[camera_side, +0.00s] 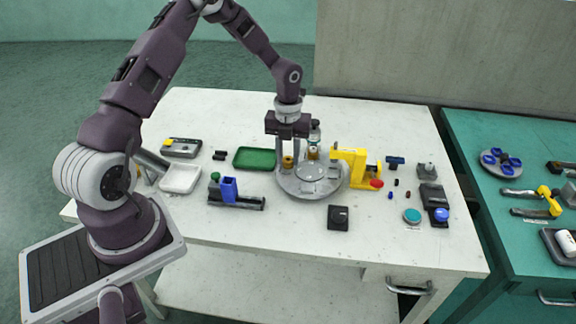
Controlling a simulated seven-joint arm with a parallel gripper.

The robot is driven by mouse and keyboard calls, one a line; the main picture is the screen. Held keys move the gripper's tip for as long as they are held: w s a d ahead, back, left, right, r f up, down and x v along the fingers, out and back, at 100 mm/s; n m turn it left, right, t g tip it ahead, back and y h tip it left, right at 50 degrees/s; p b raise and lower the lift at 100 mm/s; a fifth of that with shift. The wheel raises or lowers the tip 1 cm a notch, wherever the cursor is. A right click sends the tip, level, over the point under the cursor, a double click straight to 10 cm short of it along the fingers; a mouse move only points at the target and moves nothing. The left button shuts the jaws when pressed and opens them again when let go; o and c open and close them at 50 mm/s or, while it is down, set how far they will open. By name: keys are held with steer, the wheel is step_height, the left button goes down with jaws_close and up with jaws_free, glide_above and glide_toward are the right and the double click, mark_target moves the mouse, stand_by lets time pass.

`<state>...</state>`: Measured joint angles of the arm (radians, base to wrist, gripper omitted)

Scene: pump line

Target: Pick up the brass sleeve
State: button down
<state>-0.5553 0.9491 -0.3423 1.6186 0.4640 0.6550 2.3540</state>
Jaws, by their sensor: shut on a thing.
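The brass sleeve (288,161) is a small gold-coloured piece at the left back part of the round grey plate (298,190). My gripper (288,162) points straight down over that part of the plate, with a finger on each side of the brass sleeve. It is shut on the sleeve. The fingers hide part of the sleeve, and I cannot tell whether it touches the plate or is just above it.
A green tray (254,158) lies to the left, with a blue block on a dark rail (240,202) in front. The white table (290,236) is clear along its front edge.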

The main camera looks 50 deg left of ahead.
mark_target(288, 159)
steer(key=shift+r, duration=2.3)
